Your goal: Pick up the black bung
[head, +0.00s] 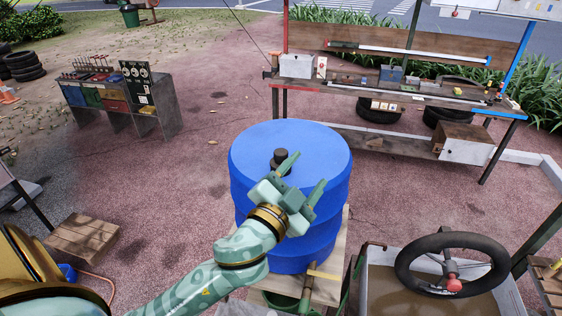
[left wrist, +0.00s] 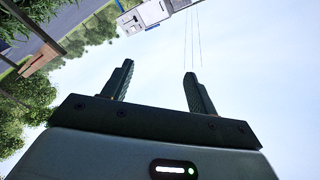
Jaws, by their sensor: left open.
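The black bung (head: 281,155) stands upright on the top of a blue drum (head: 320,143), left of the top's middle. My left gripper (head: 306,171) is open and empty, over the front part of the drum top. In the head view its left finger overlaps the bung's right side; I cannot tell whether they touch. In the left wrist view the two fingers (left wrist: 157,82) are apart with only sky between them, and neither the bung nor the drum shows there. My right gripper is not in view.
A cart with a black steering wheel (head: 452,264) stands at the front right. A workbench (head: 400,95) with tools and boxes is behind the drum. A tool stand (head: 112,95) is at the back left. The paved ground left of the drum is mostly clear.

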